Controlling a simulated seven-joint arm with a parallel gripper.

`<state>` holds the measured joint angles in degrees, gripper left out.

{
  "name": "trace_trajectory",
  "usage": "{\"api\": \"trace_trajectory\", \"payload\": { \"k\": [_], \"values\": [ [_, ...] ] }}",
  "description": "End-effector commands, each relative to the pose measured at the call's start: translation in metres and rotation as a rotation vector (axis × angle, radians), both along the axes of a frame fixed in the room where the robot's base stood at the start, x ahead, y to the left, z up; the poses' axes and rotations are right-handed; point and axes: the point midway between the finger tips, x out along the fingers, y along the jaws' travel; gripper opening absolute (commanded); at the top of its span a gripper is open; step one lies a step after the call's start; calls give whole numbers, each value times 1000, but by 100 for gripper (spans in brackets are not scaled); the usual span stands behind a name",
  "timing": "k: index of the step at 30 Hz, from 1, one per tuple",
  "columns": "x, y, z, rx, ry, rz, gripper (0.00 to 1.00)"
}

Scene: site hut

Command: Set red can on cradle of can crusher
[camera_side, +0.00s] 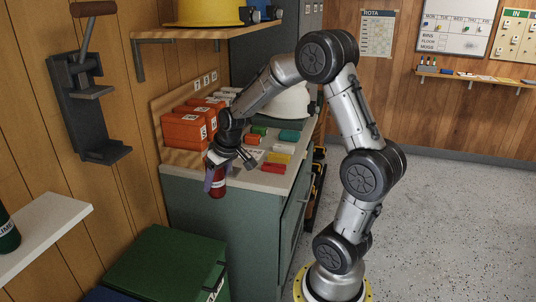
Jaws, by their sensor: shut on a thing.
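The red can (217,186) hangs upright in my gripper (217,166), which is shut on it near the top. The can is just in front of the left front edge of the counter. Something purple shows beside the can's upper part; I cannot tell what it is. The can crusher (77,90) is dark grey and fixed to the wood wall at the upper left, with a lever pointing up. Its cradle (104,155) seems to be the lowest ledge, empty, to the left of my gripper and higher in the picture.
The green-grey cabinet's counter (272,184) holds orange bins (185,130), small coloured packs and a white hard hat (290,103). A shelf (180,34) juts out above. A green bin (165,262) and a white shelf (45,228) with a green can (8,236) are lower left.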

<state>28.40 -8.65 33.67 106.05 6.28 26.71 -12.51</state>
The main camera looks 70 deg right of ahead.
Motion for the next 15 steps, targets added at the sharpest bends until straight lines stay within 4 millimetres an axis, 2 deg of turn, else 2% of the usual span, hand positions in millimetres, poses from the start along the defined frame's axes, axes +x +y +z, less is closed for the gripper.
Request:
{"api": "trace_trajectory", "payload": {
  "k": [1,6,10,15],
  "values": [
    [-9,-23,15,-5,-7,-58,11],
    [-45,-82,54,-4,-4,-223,11],
    [-69,-115,74,-2,-2,-326,11],
    [-93,-136,83,-1,0,-403,11]
  ]
}}
